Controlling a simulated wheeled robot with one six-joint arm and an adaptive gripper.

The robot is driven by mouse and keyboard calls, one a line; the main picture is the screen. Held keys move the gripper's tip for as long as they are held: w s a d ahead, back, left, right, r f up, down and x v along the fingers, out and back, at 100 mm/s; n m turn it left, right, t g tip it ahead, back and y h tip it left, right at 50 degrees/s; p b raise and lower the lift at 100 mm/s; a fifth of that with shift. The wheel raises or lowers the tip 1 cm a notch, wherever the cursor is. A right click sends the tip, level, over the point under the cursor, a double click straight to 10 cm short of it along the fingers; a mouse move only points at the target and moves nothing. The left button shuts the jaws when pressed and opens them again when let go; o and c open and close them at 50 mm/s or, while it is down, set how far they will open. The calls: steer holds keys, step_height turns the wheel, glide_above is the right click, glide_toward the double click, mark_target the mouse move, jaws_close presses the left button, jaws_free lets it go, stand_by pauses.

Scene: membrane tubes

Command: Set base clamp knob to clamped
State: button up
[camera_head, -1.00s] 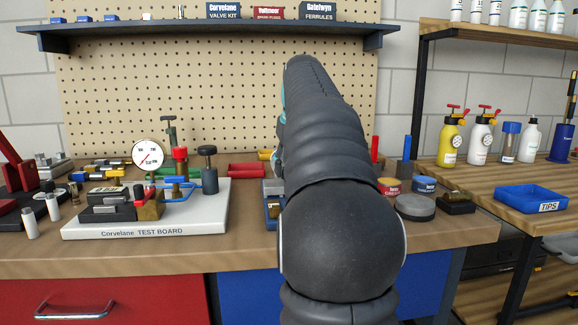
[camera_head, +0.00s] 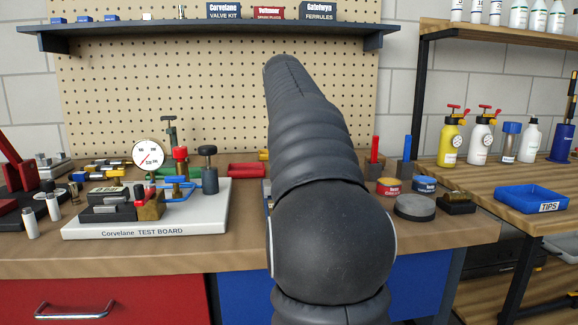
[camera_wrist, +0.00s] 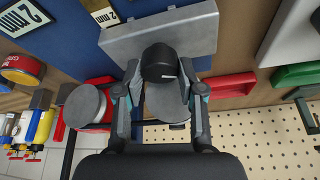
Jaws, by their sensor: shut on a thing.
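In the wrist view my gripper (camera_wrist: 160,68) has its two fingers on either side of a dark round knob (camera_wrist: 159,57), shut on it. A grey disc-shaped part (camera_wrist: 166,101) shows between the fingers just below the knob in the picture. A grey block (camera_wrist: 175,32) lies behind the knob. I cannot read whether the knob is at clamped. In the head view my arm hides the gripper and the knob.
The white test board (camera_head: 150,230), with gauge and valves, stands on the bench left of my arm. A grey disc (camera_head: 414,207), small tins (camera_head: 388,187) and red and blue posts (camera_head: 375,157) stand to the right. A pegboard (camera_head: 200,90) rises behind.

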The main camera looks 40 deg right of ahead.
steer(key=m+g, duration=0.1)
steer(key=m, duration=0.2)
steer(key=m+g+h, duration=0.1)
steer(key=m, duration=0.2)
steer(key=shift+w+a+m, duration=0.1)
steer(key=shift+w+m, duration=0.05)
steer(key=shift+m, duration=0.15)
steer(key=m+g, duration=0.1)
steer(key=m, duration=0.2)
steer(key=m+g, duration=0.1)
steer(key=m, duration=0.2)
steer(key=shift+g, duration=0.4)
steer(key=o, duration=1.1)
steer(key=shift+o, duration=0.2)
